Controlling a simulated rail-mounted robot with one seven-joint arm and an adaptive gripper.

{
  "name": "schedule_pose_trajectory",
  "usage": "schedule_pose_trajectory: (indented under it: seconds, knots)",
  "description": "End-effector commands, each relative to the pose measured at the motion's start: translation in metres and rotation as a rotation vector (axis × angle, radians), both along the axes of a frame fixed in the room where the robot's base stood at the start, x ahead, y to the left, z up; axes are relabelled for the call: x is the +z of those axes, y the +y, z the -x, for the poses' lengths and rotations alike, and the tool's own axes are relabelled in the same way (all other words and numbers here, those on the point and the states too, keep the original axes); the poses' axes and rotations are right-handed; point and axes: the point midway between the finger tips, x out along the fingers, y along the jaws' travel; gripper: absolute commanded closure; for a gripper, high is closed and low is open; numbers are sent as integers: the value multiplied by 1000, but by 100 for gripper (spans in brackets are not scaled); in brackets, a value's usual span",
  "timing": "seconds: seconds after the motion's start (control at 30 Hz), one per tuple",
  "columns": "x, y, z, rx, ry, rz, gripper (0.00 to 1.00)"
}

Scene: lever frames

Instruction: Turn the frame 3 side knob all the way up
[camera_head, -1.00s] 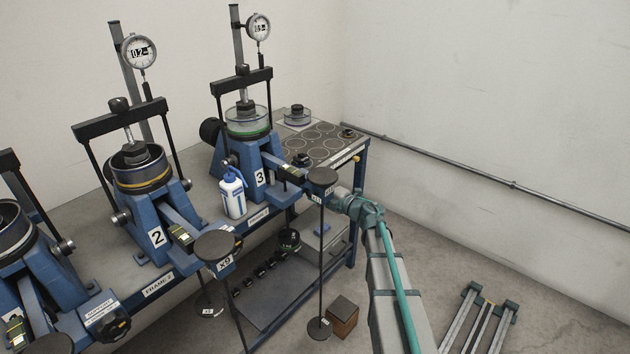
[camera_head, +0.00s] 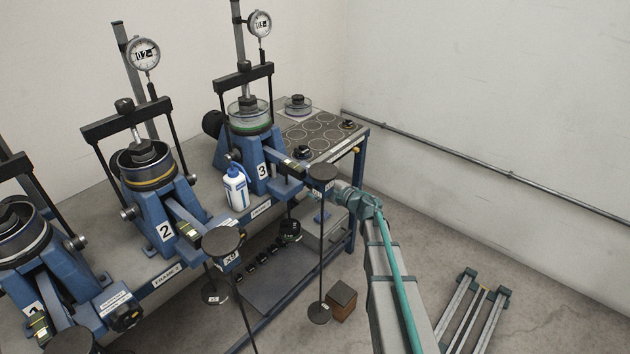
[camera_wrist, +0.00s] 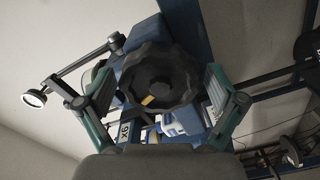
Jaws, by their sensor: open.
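Frame 3 (camera_head: 249,160) is a blue stand with a white "3" label on the bench. Its side knob (camera_wrist: 160,72) fills the middle of the wrist view: black, round, lobed, with a pale yellow mark low on its face. My gripper (camera_wrist: 158,92) is open, with one green-grey finger on each side of the knob; contact cannot be told. In the head view my gripper (camera_head: 335,190) is at the front end of frame 3, partly behind a dark round hanger top (camera_head: 322,172). The knob is not clearly visible there.
Frame 2 (camera_head: 155,215) and another frame stand to the left. A white bottle (camera_head: 236,188) stands beside frame 3. A second weight hanger (camera_head: 222,240) stands in front of frame 2. A wooden block (camera_head: 341,302) and a rack (camera_head: 475,315) are on the floor.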

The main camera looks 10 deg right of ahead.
Motion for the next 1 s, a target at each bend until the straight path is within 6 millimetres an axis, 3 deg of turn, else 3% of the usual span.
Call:
schedule_pose_trajectory:
  seconds: [0.6, 1.0]
  knots:
    - [0, -36, 45, -2, 0, 1, 6]
    - [-3, -33, 47, 5, 0, 1, 6]
